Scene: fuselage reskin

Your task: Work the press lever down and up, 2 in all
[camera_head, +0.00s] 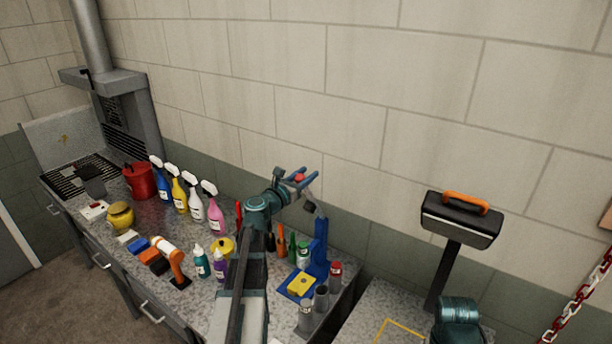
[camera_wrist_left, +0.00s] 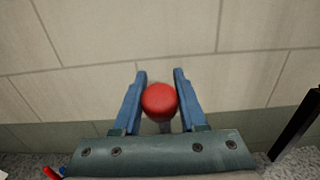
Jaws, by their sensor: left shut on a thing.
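The blue press (camera_head: 320,247) stands at the right end of the bench, with a yellow block (camera_head: 301,284) on its blue base. Its lever (camera_head: 310,196) is raised and ends in a red ball knob (camera_head: 299,178) above the press. My left gripper (camera_head: 306,174) is shut on this knob. In the left wrist view the red knob (camera_wrist_left: 159,101) sits between the two blue fingers of my left gripper (camera_wrist_left: 160,90), and the lever behind it is mostly hidden. My right gripper is not in view.
Several spray bottles (camera_head: 188,197) line the back of the bench, with a red bucket (camera_head: 138,181) farther left. An orange-and-white tool (camera_head: 169,257) and small bottles stand in front. Grey cups (camera_head: 321,297) stand close beside the press. A black box with an orange handle (camera_head: 461,220) is at right.

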